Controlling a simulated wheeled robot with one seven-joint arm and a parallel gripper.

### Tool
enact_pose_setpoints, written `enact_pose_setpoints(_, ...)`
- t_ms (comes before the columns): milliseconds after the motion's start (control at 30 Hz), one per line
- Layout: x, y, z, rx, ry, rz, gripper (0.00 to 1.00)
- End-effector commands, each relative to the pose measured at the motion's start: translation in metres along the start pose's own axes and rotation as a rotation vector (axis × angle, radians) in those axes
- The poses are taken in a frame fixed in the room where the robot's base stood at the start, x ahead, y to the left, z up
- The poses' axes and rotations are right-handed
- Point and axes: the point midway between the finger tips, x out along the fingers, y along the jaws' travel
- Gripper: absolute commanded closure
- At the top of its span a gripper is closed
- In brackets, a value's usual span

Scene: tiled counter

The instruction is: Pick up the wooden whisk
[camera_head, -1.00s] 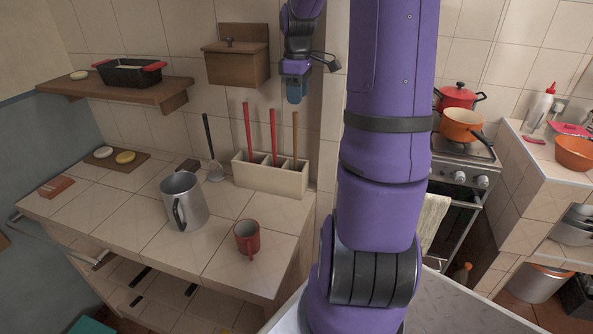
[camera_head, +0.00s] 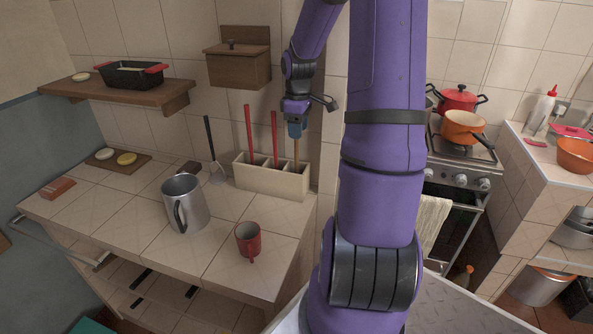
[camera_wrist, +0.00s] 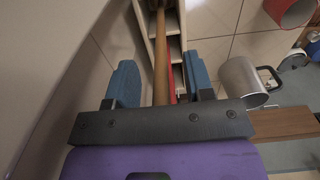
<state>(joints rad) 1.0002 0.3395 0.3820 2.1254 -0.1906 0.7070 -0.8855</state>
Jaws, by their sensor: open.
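The wooden whisk (camera_head: 297,153) stands upright in the right compartment of a cream holder (camera_head: 270,181) on the tiled counter. Only its brown handle shows; its lower end is hidden in the holder. My gripper (camera_head: 296,131) is at the top of the handle, pointing down. In the wrist view the wooden handle (camera_wrist: 161,60) runs between the two blue fingers of my gripper (camera_wrist: 160,84). The fingers are open, with a gap on both sides of the handle.
Two red-handled utensils (camera_head: 274,135) stand in the same holder, left of the whisk. A metal pitcher (camera_head: 187,205) and a red mug (camera_head: 248,240) stand in front on the counter. A wooden wall box (camera_head: 236,68) hangs above, left of my arm.

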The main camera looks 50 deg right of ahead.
Motion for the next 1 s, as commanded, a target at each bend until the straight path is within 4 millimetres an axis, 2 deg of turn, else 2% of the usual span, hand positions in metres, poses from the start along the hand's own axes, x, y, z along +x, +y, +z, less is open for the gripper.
enact_pose_setpoints(133,0.0,0.0,0.0,0.0,0.0,0.0,0.54)
enact_pose_setpoints(333,-0.001,0.0,0.0,0.0,0.0,0.001,1.0)
enact_pose_setpoints(767,-0.004,-0.002,0.0,0.0,0.0,0.002,1.0)
enact_pose_setpoints(867,-0.01,-0.005,-0.001,0.0,-0.001,0.001,1.0)
enact_pose_setpoints(1000,-0.028,-0.003,0.0,0.001,-0.001,0.004,1.0)
